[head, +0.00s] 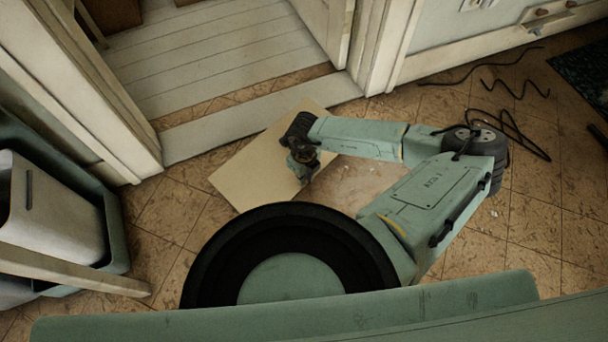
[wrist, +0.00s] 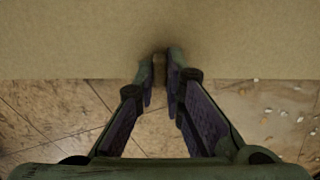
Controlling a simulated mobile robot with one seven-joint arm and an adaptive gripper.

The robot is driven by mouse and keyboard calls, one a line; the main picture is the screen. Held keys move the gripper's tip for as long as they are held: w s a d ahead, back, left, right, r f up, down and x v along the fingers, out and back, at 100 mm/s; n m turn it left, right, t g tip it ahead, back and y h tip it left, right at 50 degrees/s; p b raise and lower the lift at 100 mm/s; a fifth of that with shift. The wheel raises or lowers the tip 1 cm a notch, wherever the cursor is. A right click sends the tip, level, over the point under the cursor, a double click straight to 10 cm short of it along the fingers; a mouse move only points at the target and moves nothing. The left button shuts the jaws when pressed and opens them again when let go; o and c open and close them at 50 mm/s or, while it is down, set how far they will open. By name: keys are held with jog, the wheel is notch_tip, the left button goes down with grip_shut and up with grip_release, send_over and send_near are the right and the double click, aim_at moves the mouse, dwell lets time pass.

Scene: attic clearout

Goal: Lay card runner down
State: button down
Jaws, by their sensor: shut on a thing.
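The card runner (head: 245,172) is a flat, pale tan sheet on the tiled floor in the head view. It lies at an angle in front of the doorway, and its far end reaches the pale sill. My arm hides part of its right side. My gripper (head: 304,175) is at the sheet's near right edge, pointing down. In the wrist view the card runner (wrist: 70,40) fills the upper part, with its straight edge running across. My gripper (wrist: 161,70) is shut on that edge. Whether the sheet lies fully flat on the floor I cannot tell.
The doorway sill (head: 260,118) leads to pale floorboards (head: 200,60). A green tub (head: 115,235) with white containers stands at the left. Black cables (head: 515,130) lie on the floor at the right, near a dark mat (head: 585,75). Small pale debris (wrist: 268,110) is scattered beside the sheet.

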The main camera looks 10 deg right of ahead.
aim_at(304, 189)
jog(key=shift+f+b, duration=1.8)
jog(key=shift+f, duration=0.9)
jog(key=shift+f, duration=0.3)
jog(key=c, duration=1.6)
grip_release()
notch_tip(304, 189, up, 12)
jog(key=shift+r, duration=0.1)
